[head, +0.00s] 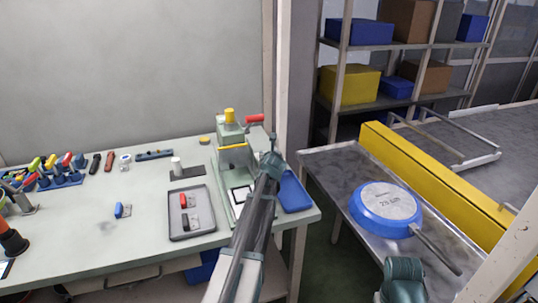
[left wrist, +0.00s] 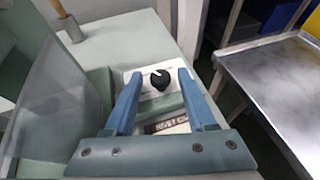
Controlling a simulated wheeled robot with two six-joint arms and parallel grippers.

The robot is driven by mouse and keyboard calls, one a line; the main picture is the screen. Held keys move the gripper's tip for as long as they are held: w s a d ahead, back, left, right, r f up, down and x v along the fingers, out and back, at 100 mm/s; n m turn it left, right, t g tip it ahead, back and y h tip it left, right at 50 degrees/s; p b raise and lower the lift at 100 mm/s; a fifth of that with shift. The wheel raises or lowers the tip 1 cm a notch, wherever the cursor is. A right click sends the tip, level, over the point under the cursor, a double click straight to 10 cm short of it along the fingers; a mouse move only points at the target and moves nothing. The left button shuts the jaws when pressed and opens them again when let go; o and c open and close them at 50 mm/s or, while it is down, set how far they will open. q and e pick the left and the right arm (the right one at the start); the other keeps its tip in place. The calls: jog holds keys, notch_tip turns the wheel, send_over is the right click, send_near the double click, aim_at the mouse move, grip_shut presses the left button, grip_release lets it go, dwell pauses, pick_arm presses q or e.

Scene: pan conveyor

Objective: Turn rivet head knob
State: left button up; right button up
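The black knob (left wrist: 160,79) sits on a white plate (left wrist: 150,92) on the side of the green machine in the left wrist view. My left gripper (left wrist: 158,74) is open, and the knob shows between its two blue fingertips, with a gap on each side. I cannot tell how far the fingertips are from the plate. In the head view the green machine (head: 230,138) stands at the bench's right end, and my left gripper (head: 270,162) is at its right side. The knob is hidden there.
A grey tray (head: 175,222) with small red and dark parts lies left of the machine. A blue bin (head: 294,192) is close to the gripper's right. A blue pan (head: 385,210) lies on the metal table at right, beside a yellow rail (head: 440,175).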

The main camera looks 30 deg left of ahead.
pick_arm(q)
grip_shut()
jog(key=shift+d, duration=0.1)
jog(key=shift+w+d+n+g+y, duration=0.1)
jog(key=shift+w+n+g+y, duration=0.05)
jog(key=shift+n+g+y, duration=0.4)
jog(key=shift+w+d+n+g+y, duration=0.1)
jog(key=shift+w+n+g+y, duration=0.05)
jog(key=shift+n+g+y, duration=0.4)
jog(key=n+g+y, duration=0.1)
jog(key=n+g, duration=0.1)
jog(key=w+n+g+y, duration=0.1)
jog(key=n+g, duration=0.1)
jog(key=shift+d+n+y, duration=0.15)
jog(key=shift+n+y, duration=0.15)
jog(key=n+g, duration=0.1)
jog(key=g, duration=0.1)
jog(key=n+g+y, duration=0.1)
jog(key=n, duration=0.1)
jog(key=shift+w+g, duration=0.2)
jog(key=shift+g, duration=0.2)
jog(key=shift+n+g, duration=1)
jog(key=shift+g, duration=0.1)
jog(key=shift+s, duration=0.1)
